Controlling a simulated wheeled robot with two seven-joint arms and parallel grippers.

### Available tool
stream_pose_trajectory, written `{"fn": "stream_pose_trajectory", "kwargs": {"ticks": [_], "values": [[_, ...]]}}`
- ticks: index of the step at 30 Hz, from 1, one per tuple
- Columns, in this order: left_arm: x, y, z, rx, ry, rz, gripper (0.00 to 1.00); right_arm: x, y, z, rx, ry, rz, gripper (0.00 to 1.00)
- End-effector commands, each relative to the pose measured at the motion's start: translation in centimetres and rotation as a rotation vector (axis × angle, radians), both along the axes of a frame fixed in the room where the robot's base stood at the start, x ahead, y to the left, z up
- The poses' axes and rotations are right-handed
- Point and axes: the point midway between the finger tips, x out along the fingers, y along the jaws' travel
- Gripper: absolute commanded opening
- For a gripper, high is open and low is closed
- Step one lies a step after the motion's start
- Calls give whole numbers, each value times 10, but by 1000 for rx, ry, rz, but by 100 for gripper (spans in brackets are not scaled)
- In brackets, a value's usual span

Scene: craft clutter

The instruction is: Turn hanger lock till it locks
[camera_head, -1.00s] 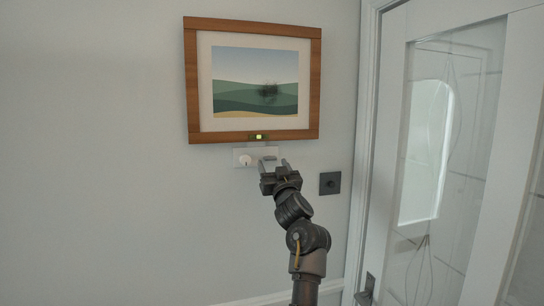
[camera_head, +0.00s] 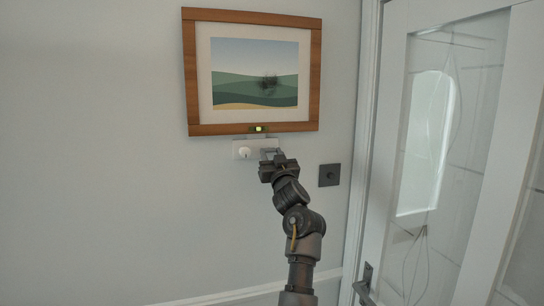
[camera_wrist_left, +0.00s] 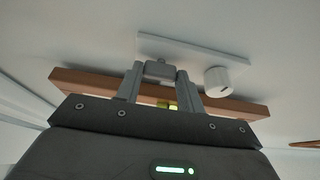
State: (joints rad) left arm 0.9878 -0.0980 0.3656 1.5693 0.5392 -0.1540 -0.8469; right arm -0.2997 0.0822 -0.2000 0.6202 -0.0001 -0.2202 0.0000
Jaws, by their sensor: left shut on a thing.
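A white wall plate (camera_head: 240,150) sits just below the picture frame (camera_head: 190,75). It carries a round white knob (camera_head: 245,152) at its left in the head view. In the left wrist view the plate (camera_wrist_left: 205,48) bears the same knob (camera_wrist_left: 217,80) and a small grey block (camera_wrist_left: 160,69), which I take for the hanger lock. My left gripper (camera_head: 270,155) reaches up to the plate's right part; in the wrist view its fingers (camera_wrist_left: 158,78) are shut on the grey block, beside the knob. My right gripper is out of view.
A small yellow-green level vial (camera_head: 258,129) sits at the frame's lower edge. A dark square wall fitting (camera_head: 329,175) is right of my gripper. A glazed white door (camera_head: 392,150) with a handle (camera_head: 366,284) stands at the right. The wall at left is clear.

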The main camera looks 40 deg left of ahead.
Motion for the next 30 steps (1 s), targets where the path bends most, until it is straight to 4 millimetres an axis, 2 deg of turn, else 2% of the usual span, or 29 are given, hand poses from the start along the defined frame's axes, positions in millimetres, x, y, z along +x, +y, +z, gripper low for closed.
{"fn": "stream_pose_trajectory", "kwargs": {"ticks": [11, 30], "values": [[-2, 2, 0, 92, 131, 1, 15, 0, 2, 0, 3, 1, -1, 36], [-6, 5, 3, 432, 621, 2, 15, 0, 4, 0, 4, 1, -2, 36]]}}
